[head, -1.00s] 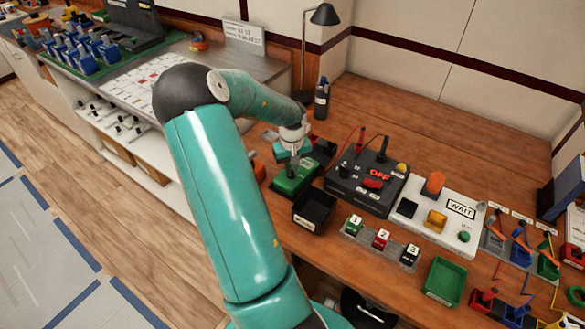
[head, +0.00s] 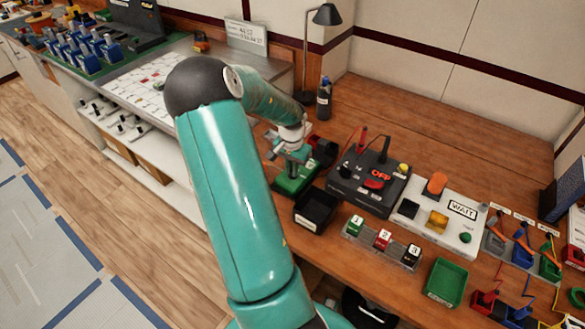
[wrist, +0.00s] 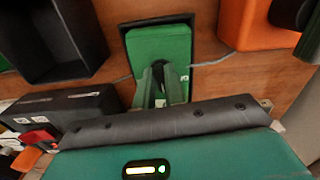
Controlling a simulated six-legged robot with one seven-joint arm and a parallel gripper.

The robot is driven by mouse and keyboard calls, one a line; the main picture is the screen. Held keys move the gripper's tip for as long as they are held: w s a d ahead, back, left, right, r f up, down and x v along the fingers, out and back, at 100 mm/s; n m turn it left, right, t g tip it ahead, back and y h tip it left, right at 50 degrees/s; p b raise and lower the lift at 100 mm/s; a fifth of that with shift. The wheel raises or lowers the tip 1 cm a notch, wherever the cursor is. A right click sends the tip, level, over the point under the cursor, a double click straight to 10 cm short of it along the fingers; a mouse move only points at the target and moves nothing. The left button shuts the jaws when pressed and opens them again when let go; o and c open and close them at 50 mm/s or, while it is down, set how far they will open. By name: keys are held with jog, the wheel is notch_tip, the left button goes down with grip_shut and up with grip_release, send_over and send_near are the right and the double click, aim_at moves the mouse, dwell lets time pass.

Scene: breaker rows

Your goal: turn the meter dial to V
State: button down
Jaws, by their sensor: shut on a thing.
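A green-faced block with a black edge, which I take for the meter (head: 294,187), lies on the wooden bench below my gripper (head: 292,167). In the wrist view its green face (wrist: 150,45) is seen from close above. A dark round knob (wrist: 171,72), the likely dial, sits on this face between and behind my fingers (wrist: 160,83). My gripper is shut on the knob. The fingers hide much of it, and I cannot read its pointer or any letter such as V.
An empty black bin (head: 316,210) stands right beside the meter. An orange object (wrist: 255,22) is close by in the wrist view.

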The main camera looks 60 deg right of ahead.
aim_at(291, 171)
jog(key=shift+m, duration=0.5)
jog(key=c, duration=1.5)
grip_release()
jog(key=shift+o, duration=0.2)
jog(key=shift+r, duration=0.15)
notch_tip(291, 171, up, 14)
jog(key=shift+f, duration=0.2)
jog(key=shift+w, duration=0.1)
